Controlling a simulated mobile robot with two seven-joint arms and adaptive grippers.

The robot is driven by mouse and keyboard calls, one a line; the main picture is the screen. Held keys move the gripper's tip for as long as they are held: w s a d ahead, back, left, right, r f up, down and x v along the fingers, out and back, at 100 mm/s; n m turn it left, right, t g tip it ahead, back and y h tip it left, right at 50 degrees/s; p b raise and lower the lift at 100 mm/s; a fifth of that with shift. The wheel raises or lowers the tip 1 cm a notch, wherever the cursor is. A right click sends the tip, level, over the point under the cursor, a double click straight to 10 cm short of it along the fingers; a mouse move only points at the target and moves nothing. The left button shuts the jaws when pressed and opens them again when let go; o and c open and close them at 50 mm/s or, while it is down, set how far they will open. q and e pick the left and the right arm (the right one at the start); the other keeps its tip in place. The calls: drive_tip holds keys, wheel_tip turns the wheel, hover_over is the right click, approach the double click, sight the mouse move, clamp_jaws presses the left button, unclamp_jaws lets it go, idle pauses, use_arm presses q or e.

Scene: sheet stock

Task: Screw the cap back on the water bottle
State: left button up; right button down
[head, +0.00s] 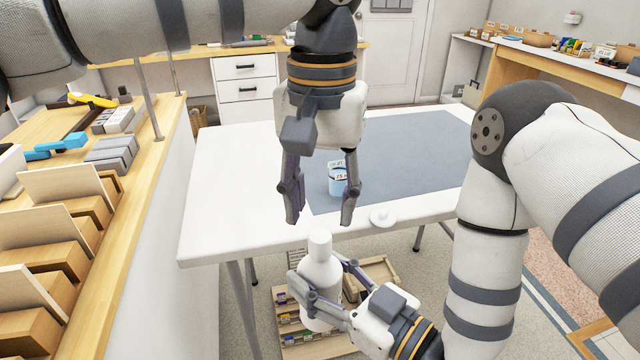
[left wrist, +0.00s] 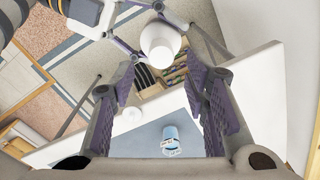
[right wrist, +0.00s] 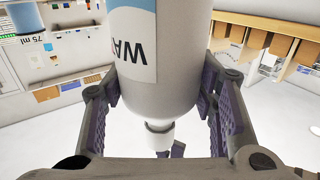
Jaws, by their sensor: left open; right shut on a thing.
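The white water bottle (head: 321,277) is upright in front of the table's near edge. My right gripper (head: 328,287) is shut around its body; the right wrist view shows the bottle (right wrist: 165,85) between the fingers, with a partly visible label. A smooth white cylinder that looks like the cap (head: 320,242) is at the bottle's top; I cannot tell how tightly it sits. It also shows in the left wrist view (left wrist: 160,42). My left gripper (head: 320,218) is open and empty, fingers pointing down above the cap and apart from it.
A small white round piece with a raised middle (head: 382,217) lies near the table's front edge. A light-blue labelled container (head: 337,183) stands on the grey mat (head: 420,150). A wooden tray of small items (head: 290,325) is below the bottle.

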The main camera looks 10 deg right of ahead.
use_arm(q)
drive_tip(key=n, duration=0.4)
drive_tip(key=shift+r, duration=0.15)
drive_tip(key=n, duration=0.4)
drive_tip(key=shift+r, duration=0.1)
drive_tip(key=n, duration=0.4)
drive_tip(key=shift+r, duration=0.1)
drive_tip(key=n, duration=0.3)
drive_tip(key=shift+s+r+n, duration=0.1)
drive_tip(key=shift+n, duration=0.3)
drive_tip(key=n, duration=0.3)
drive_tip(key=shift+r+n, duration=0.1)
drive_tip(key=shift+n, duration=0.3)
drive_tip(key=n, duration=0.4)
drive_tip(key=shift+r, duration=0.1)
drive_tip(key=n, duration=0.3)
drive_tip(key=shift+r+n, duration=0.15)
drive_tip(key=shift+n, duration=0.25)
drive_tip(key=n, duration=0.3)
drive_tip(key=shift+r+n, duration=0.1)
drive_tip(key=shift+n, duration=0.3)
drive_tip(key=n, duration=0.4)
drive_tip(key=shift+r, duration=0.2)
drive_tip(key=n, duration=0.6)
drive_tip(key=shift+r, duration=0.2)
drive_tip(key=n, duration=0.5)
drive_tip(key=shift+r, duration=0.15)
